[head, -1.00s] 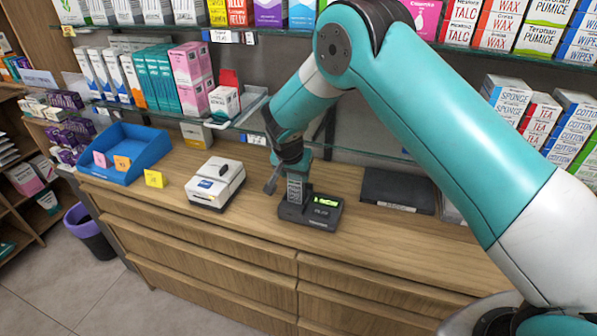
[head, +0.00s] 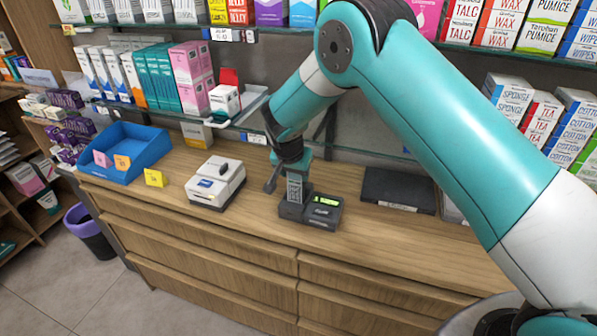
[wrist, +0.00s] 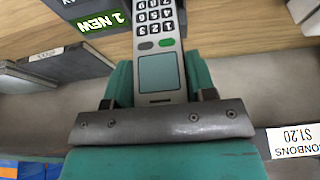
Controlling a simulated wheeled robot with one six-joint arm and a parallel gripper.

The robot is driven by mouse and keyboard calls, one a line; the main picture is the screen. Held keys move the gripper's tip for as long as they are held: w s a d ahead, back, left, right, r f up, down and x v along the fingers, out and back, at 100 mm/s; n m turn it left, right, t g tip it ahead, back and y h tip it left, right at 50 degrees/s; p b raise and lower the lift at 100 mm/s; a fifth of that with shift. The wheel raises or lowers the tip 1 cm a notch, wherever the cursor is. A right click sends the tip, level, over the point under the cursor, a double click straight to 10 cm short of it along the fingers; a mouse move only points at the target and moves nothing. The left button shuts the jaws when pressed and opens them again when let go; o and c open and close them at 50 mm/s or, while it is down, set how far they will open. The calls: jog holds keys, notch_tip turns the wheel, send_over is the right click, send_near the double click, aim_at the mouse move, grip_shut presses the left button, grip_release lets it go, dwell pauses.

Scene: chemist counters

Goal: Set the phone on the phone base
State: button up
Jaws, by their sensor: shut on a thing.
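The phone (head: 294,188) is a grey cordless handset with a keypad, upright in the head view. In the wrist view the phone (wrist: 158,70) shows its keys and blank screen. My gripper (head: 291,168) is shut on its upper end, and in the wrist view its teal fingers (wrist: 160,85) flank the phone. The phone base (head: 323,212) is dark, with a lit green display, on the wooden counter. The phone's lower end is at the base's left part; I cannot tell whether it is fully seated. The base (wrist: 72,10) also shows at the wrist view's top left.
A white card machine (head: 215,184) stands left of the base on the counter (head: 255,222). A blue tray (head: 140,165) is farther left. A dark flat box (head: 398,190) lies to the right. A glass shelf (head: 350,152) with price tags runs behind my gripper.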

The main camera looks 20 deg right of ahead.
jog(key=shift+f+b, duration=0.55)
dwell(0.4)
jog(key=o, duration=0.7)
jog(key=shift+c, duration=0.2)
jog(key=p+v, duration=0.5)
jog(key=v, duration=0.6)
